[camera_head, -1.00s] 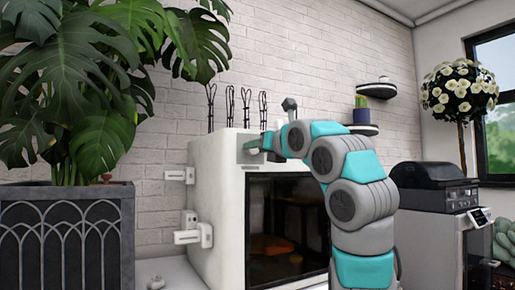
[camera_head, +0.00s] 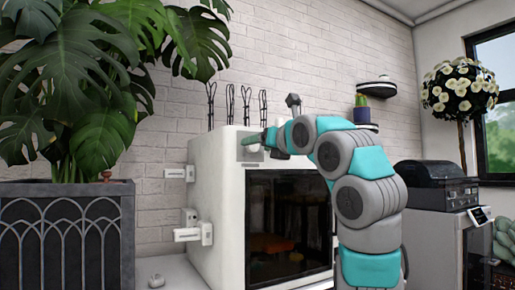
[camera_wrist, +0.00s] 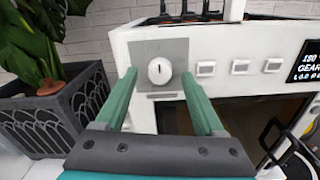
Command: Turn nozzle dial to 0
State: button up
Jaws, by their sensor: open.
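The nozzle dial (camera_wrist: 160,71) is a round white knob on a grey square plate (camera_wrist: 171,49), at the upper left of the white machine's front. A short dark mark on the knob stands about upright in the wrist view; I cannot read any numbers around it. My gripper (camera_wrist: 159,77) is open, with one green finger on each side of the dial. Gaps show between the knob and both fingers, and I cannot tell how far their tips are from the plate. In the head view my gripper (camera_head: 252,141) is at the top left of the machine's front (camera_head: 217,205), hiding the dial.
Several small white buttons (camera_wrist: 240,67) and a black sign (camera_wrist: 306,62) are right of the dial. A dark glass door (camera_head: 288,225) is below. A large plant in a dark planter (camera_head: 66,235) stands at the left. A black-topped appliance (camera_head: 436,185) stands at the right.

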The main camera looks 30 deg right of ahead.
jog(key=s+b, duration=0.1)
jog(key=s, duration=0.5)
jog(key=shift+s+d+b, duration=0.15)
jog(key=shift+s+b, duration=0.1)
jog(key=shift+b, duration=0.1)
